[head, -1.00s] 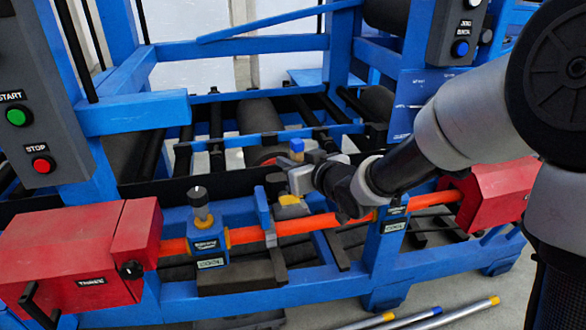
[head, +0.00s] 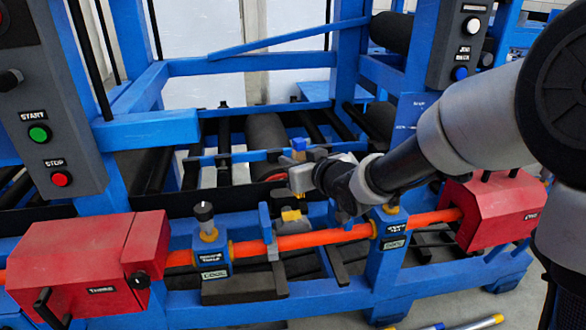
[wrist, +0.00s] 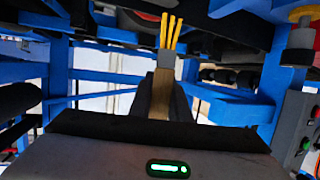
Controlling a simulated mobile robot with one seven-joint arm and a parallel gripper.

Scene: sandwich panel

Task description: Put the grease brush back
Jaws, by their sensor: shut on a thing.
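The grease brush (wrist: 160,105) shows in the wrist view with a wooden handle, a grey ferrule and yellow bristles. My gripper (wrist: 160,120) is shut on its handle, with the bristles pointing away from the jaws. In the head view my gripper (head: 300,180) is above and behind the orange bar. A tan piece with a blue top (head: 298,148) rises just behind it. A yellow piece (head: 290,215) shows just below it. I cannot tell whether these belong to the brush. The jaws hide much of the handle. I cannot make out a place for the brush.
The orange bar (head: 330,238) runs between red boxes at left (head: 95,260) and right (head: 490,215). A blue clamp with a black knob (head: 208,235) and an upright blue bracket (head: 265,222) stand along it. A button panel (head: 40,130) is at left. Dark rollers lie behind.

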